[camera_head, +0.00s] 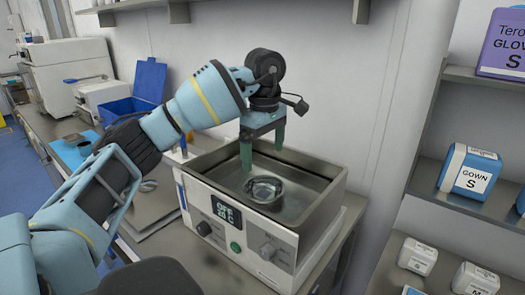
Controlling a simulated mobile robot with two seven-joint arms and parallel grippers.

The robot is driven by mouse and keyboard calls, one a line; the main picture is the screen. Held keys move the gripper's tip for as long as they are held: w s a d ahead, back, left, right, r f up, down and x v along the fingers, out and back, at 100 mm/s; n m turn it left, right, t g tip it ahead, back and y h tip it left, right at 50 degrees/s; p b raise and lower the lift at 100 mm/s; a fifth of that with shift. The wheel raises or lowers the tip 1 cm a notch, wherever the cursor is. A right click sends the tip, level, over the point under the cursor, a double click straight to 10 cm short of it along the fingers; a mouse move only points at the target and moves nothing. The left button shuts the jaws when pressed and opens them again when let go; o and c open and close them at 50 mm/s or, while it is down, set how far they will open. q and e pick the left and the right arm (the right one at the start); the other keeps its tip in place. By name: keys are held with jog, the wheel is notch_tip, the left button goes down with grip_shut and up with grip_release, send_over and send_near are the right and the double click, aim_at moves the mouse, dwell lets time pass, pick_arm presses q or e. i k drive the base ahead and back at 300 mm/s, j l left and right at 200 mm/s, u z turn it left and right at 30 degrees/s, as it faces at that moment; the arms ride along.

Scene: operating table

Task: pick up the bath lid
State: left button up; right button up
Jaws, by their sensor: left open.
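The water bath (325,200) stands on the bench with its top open. A round, glassy dish-like object (264,190) sits inside it. My left gripper (263,147) is open, with its two green fingers pointing down over the bath, above and slightly behind the round object. Nothing is between the fingers. I cannot clearly identify the bath lid; a flat grey metal piece (153,212) lies on the bench left of the bath, partly hidden by my left arm, and may be it. My right gripper is not in view.
The bath's front has a display, knobs and a green button. A shelf (478,205) at the right holds a gown box (469,172), a glove box (503,45) and small white boxes. A blue bin (127,108) and white machines stand at the back left.

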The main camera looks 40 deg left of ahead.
aim_at(156, 196)
jog(key=k, duration=1)
